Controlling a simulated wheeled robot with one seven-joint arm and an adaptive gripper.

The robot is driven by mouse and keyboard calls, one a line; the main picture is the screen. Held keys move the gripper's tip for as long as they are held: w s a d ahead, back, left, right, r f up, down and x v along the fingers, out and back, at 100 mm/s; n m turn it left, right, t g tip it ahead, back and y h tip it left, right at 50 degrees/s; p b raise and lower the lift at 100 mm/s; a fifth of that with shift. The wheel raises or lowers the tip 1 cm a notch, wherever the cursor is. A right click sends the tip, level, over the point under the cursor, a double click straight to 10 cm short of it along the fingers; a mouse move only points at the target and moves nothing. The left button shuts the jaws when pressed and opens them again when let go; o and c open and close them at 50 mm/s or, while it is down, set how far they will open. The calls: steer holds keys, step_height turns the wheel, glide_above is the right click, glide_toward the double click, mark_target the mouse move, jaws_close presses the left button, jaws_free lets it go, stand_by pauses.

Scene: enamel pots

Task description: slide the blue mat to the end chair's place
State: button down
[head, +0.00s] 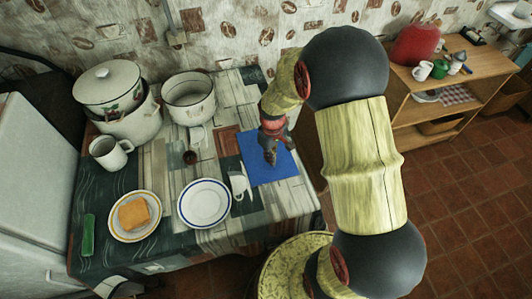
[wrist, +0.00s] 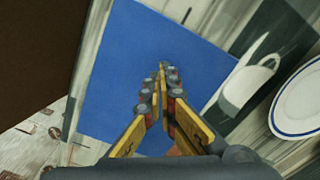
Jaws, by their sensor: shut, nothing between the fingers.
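The blue mat (head: 284,167) lies flat near the right end of the table in the head view. It also fills the middle of the wrist view (wrist: 110,60). My gripper (head: 270,160) is over the mat with its fingers pointing down. In the wrist view the two fingertips (wrist: 163,68) meet and hold nothing. I cannot tell whether the tips touch the mat. My arm reaches in from the right and hides part of the table's right side. I cannot make out the end chair for certain.
A plate with bread (head: 135,215), a mug (head: 110,152), a lidded pot (head: 107,83) and an open pot (head: 189,97) stand further left. A wooden shelf (head: 440,95) stands at the right.

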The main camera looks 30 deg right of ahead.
steer(key=shift+f+b, duration=0.5)
steer(key=shift+f, duration=0.55)
stand_by(0.4)
steer(key=shift+w+d+r, duration=0.1)
steer(key=shift+w+d, duration=0.05)
steer(key=shift+w, duration=0.65)
steer(key=shift+w+d+r, duration=0.1)
steer(key=shift+w, duration=0.65)
steer(key=shift+w+d+f, duration=0.1)
steer(key=shift+w+d, duration=0.05)
steer(key=shift+w, duration=0.75)
steer(key=shift+w+d+f, duration=0.15)
steer(key=shift+w, duration=0.8)
steer(key=shift+w+d+f, duration=0.1)
steer(key=shift+w+d, duration=0.05)
steer(key=shift+w, duration=0.75)
steer(key=shift+w+r+p, duration=0.1)
steer(key=shift+r+p, duration=2.5)
steer(key=shift+r, duration=1.05)
